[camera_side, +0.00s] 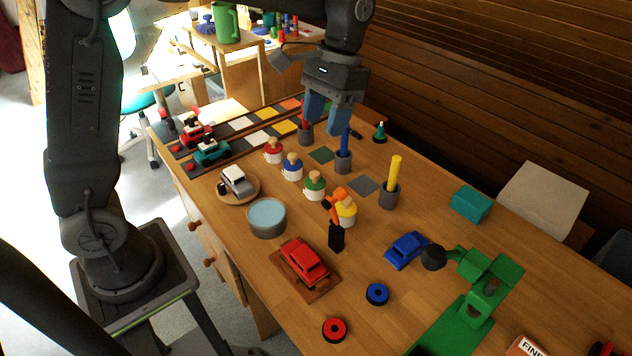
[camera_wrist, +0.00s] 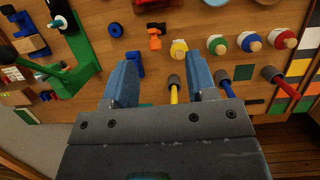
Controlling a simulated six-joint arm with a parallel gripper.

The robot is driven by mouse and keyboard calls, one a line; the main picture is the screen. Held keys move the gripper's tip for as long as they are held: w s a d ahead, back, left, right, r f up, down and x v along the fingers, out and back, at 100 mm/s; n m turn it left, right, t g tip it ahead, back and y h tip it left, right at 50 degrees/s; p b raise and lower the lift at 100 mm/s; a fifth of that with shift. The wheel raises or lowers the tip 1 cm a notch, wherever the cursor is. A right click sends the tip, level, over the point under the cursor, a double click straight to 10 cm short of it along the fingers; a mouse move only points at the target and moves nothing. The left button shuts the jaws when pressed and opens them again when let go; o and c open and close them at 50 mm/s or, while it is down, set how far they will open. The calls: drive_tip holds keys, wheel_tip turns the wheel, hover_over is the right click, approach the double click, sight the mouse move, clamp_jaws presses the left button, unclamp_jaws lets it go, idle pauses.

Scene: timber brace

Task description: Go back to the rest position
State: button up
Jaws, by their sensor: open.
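My gripper (camera_side: 328,112) is raised above the back part of the wooden table (camera_side: 240,225), near the cups that hold the red and blue sticks. Its two blue fingers are apart with nothing held between them. In the wrist view my gripper (camera_wrist: 160,85) is also open, and the yellow stick (camera_wrist: 174,94) in its grey cup shows beyond the gap between the fingers. The blue stick (camera_side: 345,138) stands upright in a grey cup just below and right of the fingers in the side view. I cannot tell the exact height of the fingers above it.
Several coloured pots with knobs (camera_side: 292,166) line the table's middle. A yellow stick (camera_side: 395,172), a red car (camera_side: 303,258), a blue car (camera_side: 406,250), a round blue-topped tin (camera_side: 266,218) and a green stand (camera_side: 478,290) surround them. A plank wall (camera_side: 500,80) rises behind.

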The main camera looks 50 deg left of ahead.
drive_tip(key=s+a+r+t, duration=0.1)
drive_tip(key=s+a+t, duration=0.2)
drive_tip(key=s+t, duration=0.6)
drive_tip(key=shift+s+a, duration=0.15)
drive_tip(key=shift+s, duration=4.1)
